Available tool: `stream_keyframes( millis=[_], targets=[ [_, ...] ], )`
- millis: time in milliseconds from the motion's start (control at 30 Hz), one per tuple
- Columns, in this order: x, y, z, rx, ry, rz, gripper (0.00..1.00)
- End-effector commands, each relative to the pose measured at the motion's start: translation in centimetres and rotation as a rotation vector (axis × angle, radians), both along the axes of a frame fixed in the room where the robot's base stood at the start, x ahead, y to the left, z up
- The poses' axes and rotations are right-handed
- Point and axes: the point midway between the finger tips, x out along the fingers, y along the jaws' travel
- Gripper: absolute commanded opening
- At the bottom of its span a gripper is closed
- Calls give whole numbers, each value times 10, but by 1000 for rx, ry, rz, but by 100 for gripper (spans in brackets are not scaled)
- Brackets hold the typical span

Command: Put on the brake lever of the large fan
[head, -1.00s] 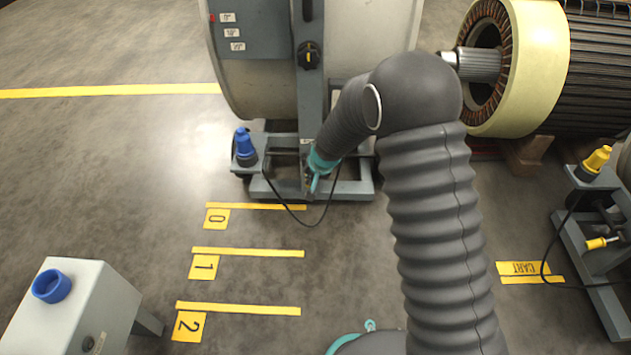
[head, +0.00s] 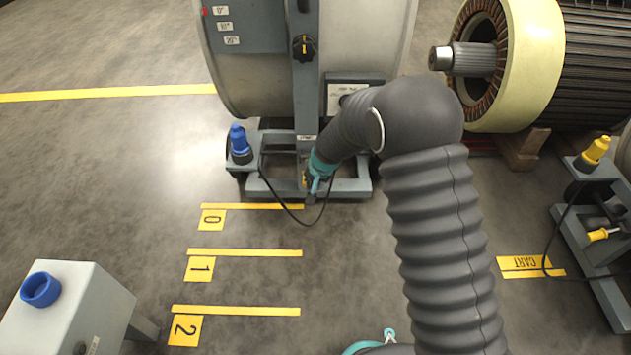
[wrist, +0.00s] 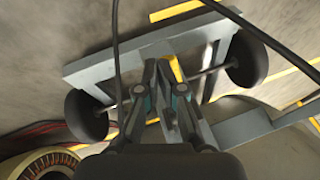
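The large fan (head: 255,75) is a big pale drum on a grey wheeled stand (head: 350,188) at the top of the head view. A small yellow part (head: 305,180), seemingly its brake lever, shows at the stand's front beside my gripper (head: 315,187). In the wrist view a yellow bar (wrist: 176,68) lies close beside the right fingertip of my gripper (wrist: 157,64). The fingertips are close together, with nothing seen held between them. Whether they touch the bar cannot be told. My arm hides part of the stand.
A black cable (head: 290,212) loops below the stand from near the blue plug (head: 239,143). A cart with a yellow plug (head: 594,152) and yellow handle (head: 603,234) stands right. A grey box (head: 65,310) stands lower left. Floor marks (head: 212,219) lie on open floor.

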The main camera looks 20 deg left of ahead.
Motion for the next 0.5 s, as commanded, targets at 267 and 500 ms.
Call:
stream_keyframes(
  millis=[267,500],
  targets=[
    [-5,-2,-4,-7,11,2,0],
    [-6,-17,25,-2,4,-4,0]
  ],
)
